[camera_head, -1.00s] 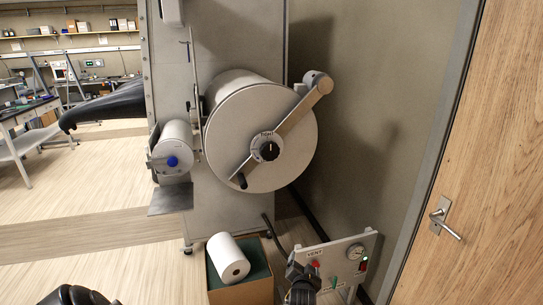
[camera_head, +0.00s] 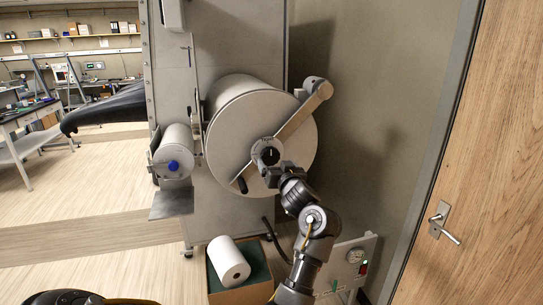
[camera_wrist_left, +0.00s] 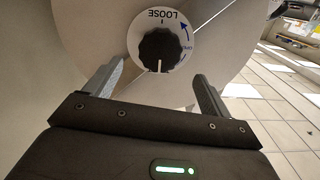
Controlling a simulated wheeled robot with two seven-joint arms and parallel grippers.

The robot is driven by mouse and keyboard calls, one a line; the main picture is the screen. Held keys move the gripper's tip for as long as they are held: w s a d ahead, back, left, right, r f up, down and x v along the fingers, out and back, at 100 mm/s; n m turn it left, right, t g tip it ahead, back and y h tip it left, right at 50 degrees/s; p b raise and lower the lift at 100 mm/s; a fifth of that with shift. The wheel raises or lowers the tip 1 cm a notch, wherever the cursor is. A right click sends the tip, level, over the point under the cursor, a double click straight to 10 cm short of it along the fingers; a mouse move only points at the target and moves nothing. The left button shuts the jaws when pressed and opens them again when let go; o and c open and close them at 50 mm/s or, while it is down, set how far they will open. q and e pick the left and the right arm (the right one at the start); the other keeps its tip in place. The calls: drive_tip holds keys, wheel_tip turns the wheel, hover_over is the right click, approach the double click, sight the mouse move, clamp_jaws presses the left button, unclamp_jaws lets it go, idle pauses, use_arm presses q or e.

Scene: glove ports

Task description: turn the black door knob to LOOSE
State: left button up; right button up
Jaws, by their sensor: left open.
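The black door knob (camera_head: 270,153) sits at the centre of the round grey door (camera_head: 232,124) in the head view. In the left wrist view the knob (camera_wrist_left: 158,50) is on a white dial whose word LOOSE is upside down at the top, with a blue arrow at the right. The knob's white pointer line is at its lower side, opposite LOOSE. My left gripper (camera_wrist_left: 157,72) is open, with its fingers apart on either side below the knob. In the head view the left gripper (camera_head: 272,165) partly covers the dial. My right gripper is not in view.
A grey bar handle (camera_head: 302,112) crosses the door diagonally. A small cylinder with a blue knob (camera_head: 173,165) is at its left. A box with a white roll (camera_head: 229,262) stands below. A gauge panel (camera_head: 352,262) is partly behind my arm. A black glove (camera_head: 105,108) sticks out left.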

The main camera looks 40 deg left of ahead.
sight(271, 157)
use_arm(q)
drive_tip(key=p+x, duration=0.1)
drive_tip(key=x, duration=0.5)
drive_tip(key=shift+w+a, duration=0.3)
drive_tip(key=shift+a, duration=0.2)
drive_tip(key=c, duration=1)
drive_tip(key=shift+f, duration=0.1)
